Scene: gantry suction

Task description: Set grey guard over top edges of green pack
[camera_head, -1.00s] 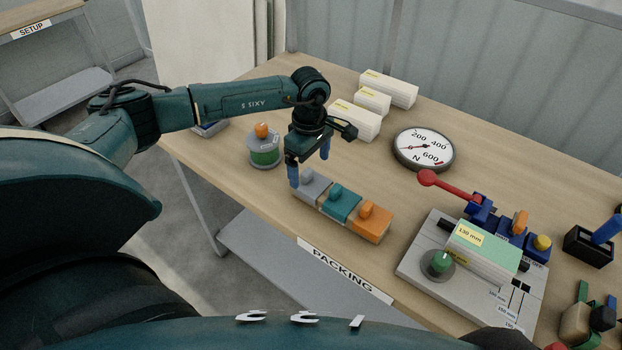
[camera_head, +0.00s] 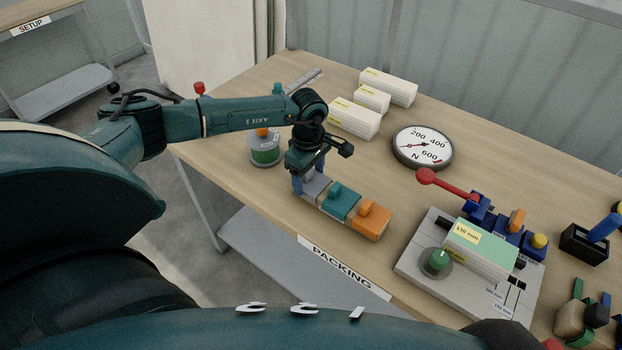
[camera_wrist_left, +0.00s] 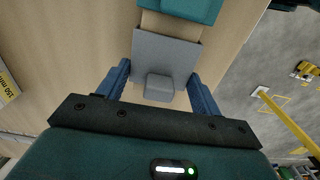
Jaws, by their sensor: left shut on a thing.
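The grey guard (camera_head: 315,186) sits at the left end of a row of coloured guards near the table's front edge. My left gripper (camera_head: 308,175) is down over it with its blue fingers on either side, shut on it. In the left wrist view the grey guard (camera_wrist_left: 164,62), with its raised knob, lies between the two fingers (camera_wrist_left: 160,88). The green pack (camera_head: 485,249), pale with a green top and a yellow 130 mm label, lies on a grey fixture plate (camera_head: 415,262) at the right. My right gripper is not clearly seen.
A teal guard (camera_head: 340,203) and an orange guard (camera_head: 368,220) stand beside the grey one. A red-handled lever (camera_head: 450,185) rises behind the pack.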

